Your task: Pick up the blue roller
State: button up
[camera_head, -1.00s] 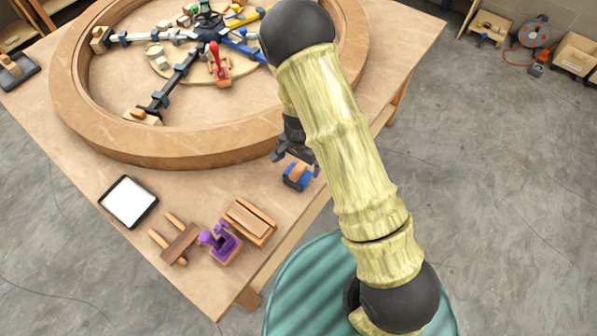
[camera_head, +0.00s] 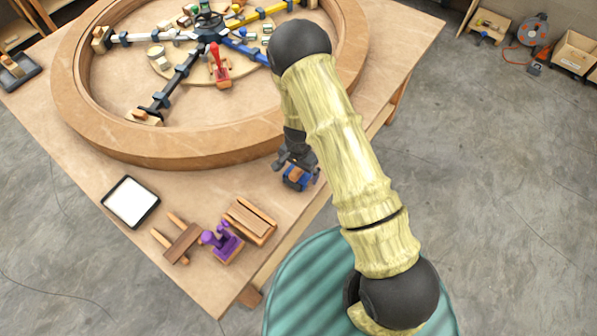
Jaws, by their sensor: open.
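The blue roller (camera_head: 297,178) is a small blue thing with a wooden part on top. It sits on the wooden table near its right edge, just outside the big wooden ring. My gripper (camera_head: 297,172) is open, directly over the roller, with a dark finger on each side of it. The upper part of the roller is partly hidden by the gripper. I cannot tell whether the fingers touch it.
The big wooden ring (camera_head: 190,150) with colored spokes stands behind the gripper. A purple tool (camera_head: 222,241), a wooden block (camera_head: 250,220), a wooden rack (camera_head: 180,240) and a white tablet (camera_head: 130,202) lie to the front left. The table's right edge is close.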

jog(key=c, duration=1.2)
jog(key=shift+o, duration=0.2)
notch_tip(320, 180, up, 9)
jog(key=shift+b, duration=0.85)
jog(key=shift+s+r, duration=0.1)
jog(key=shift+r, duration=0.45)
jog(key=o, duration=0.5)
jog(key=c, duration=0.3)
